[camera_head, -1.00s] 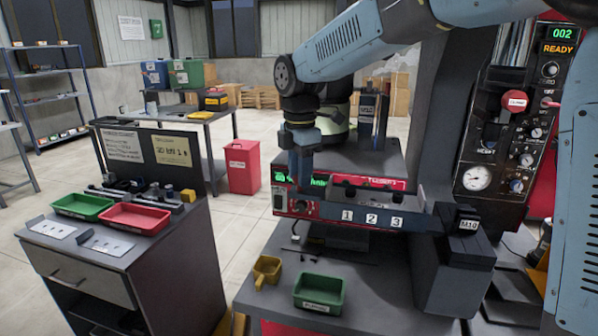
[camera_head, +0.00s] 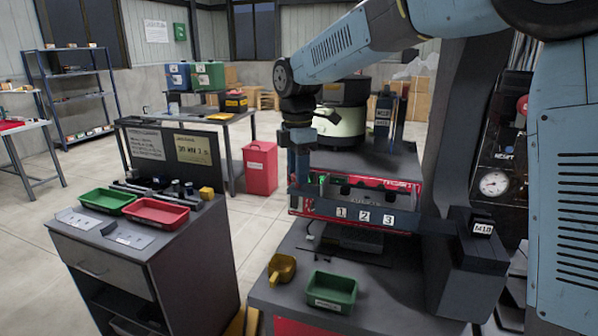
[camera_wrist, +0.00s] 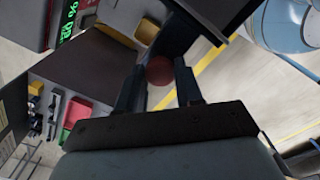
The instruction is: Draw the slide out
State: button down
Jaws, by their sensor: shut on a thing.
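The slide (camera_head: 410,221) is a long grey bar with white tags 1, 2 and 3, across the red front of the feeder unit. Its right end runs to a dark block (camera_head: 466,262). My gripper (camera_head: 299,182) points down at the bar's left end in the head view. In the wrist view, my gripper (camera_wrist: 160,82) has its two fingers on either side of a round dark red knob (camera_wrist: 159,69) and is shut on it. The knob is hidden in the head view, and its join to the bar is not clear.
A yellow scoop (camera_head: 282,269) and a green tray (camera_head: 331,290) stand on the bench in front of the bar. A cart (camera_head: 150,262) with a red tray (camera_head: 156,211) stands left, with open floor between. A red bin (camera_head: 260,168) stands behind.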

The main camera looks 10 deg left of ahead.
jog(key=shift+a+r, duration=0.1)
jog(key=shift+a, duration=0.15)
jog(key=c, duration=1.2)
grip_release()
jog(key=shift+o, duration=0.9)
jog(key=shift+w+a, duration=0.1)
jog(key=shift+o, duration=1.4)
notch_tip(320, 180, up, 14)
jog(key=shift+f, duration=0.25)
